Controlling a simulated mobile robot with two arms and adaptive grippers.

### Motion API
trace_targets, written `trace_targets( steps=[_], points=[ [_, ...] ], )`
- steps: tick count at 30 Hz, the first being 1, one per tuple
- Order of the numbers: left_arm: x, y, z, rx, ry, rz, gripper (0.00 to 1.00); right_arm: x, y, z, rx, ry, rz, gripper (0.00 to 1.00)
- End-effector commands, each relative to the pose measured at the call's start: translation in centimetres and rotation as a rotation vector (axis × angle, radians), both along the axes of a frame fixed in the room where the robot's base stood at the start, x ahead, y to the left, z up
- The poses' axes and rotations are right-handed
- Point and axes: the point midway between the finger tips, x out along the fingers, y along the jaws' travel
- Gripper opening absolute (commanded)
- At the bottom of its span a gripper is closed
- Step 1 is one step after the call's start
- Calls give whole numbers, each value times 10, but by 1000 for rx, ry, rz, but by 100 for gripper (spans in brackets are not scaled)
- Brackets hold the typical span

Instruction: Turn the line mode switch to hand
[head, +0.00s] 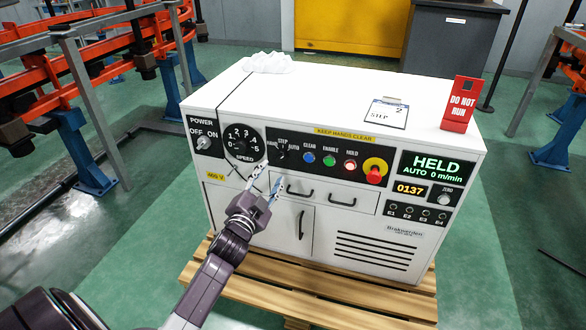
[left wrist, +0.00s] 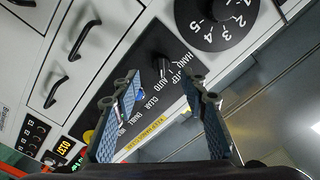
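The line mode switch (head: 282,153) is a small black knob on the white cabinet's black panel, with labels HAND, STEP and AUTO around it. It also shows in the left wrist view (left wrist: 162,66), beyond the fingertips. Its pointer is too small to read surely. The display (head: 434,167) reads HELD, AUTO 0 m/min. My left gripper (head: 269,180) is in front of the panel, just below and left of the switch in the head view. In the left wrist view its fingers (left wrist: 163,90) are spread and empty, apart from the knob. My right gripper is not in view.
Left of the switch are the speed dial (head: 243,143) and power switch (head: 204,142). Right of it are the blue, green and red buttons (head: 329,159) and a red emergency knob (head: 375,172). Drawer handles (head: 300,192) stick out below. A red sign (head: 461,105) stands on top.

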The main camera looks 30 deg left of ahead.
Motion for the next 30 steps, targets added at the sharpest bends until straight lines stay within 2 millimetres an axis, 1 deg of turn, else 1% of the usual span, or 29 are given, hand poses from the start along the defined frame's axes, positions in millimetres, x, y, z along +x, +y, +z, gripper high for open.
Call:
trace_targets(
  steps=[5, 11, 15, 18, 21, 28, 30],
  points=[
    [18, 5, 2, 4, -5, -1, 40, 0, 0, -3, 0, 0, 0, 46],
    [50, 12, 1, 2, -4, 0, 40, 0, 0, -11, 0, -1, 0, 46],
    [66, 15, 1, 0, -2, -1, 40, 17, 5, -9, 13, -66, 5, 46],
    [72, 17, 1, 0, -2, -1, 40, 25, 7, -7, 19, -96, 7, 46],
    [75, 18, 1, 0, -1, -1, 40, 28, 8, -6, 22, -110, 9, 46],
    [75, 18, 1, 0, -1, -1, 40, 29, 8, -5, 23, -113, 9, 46],
    [75, 18, 1, 0, -1, -1, 32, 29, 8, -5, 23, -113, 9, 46]
  ],
)
